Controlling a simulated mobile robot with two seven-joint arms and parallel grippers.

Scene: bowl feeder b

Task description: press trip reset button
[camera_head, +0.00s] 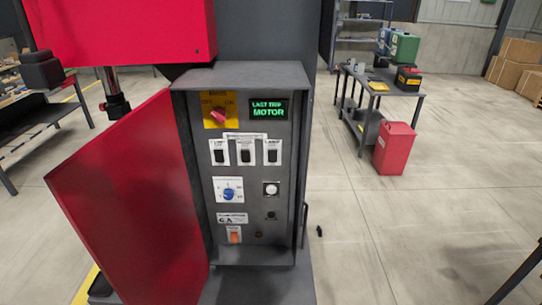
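An open control cabinet (292,250) stands in the middle of the view, with its red door (130,200) swung out to the left. On its panel, a white round button (271,188) sits at mid height on the right. A smaller dark round button or fitting (270,215) is below it. I cannot read which is the trip reset. A green-lit display (268,108) reads "LAST TRIP MOTOR". Neither of my grippers is in view.
The panel also has a red rotary switch (218,116) on yellow, three breakers (245,151), a blue knob (229,194) and an orange rocker switch (235,235). A workbench (385,80) and red container (394,148) stand right. Floor right of the cabinet is mostly clear.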

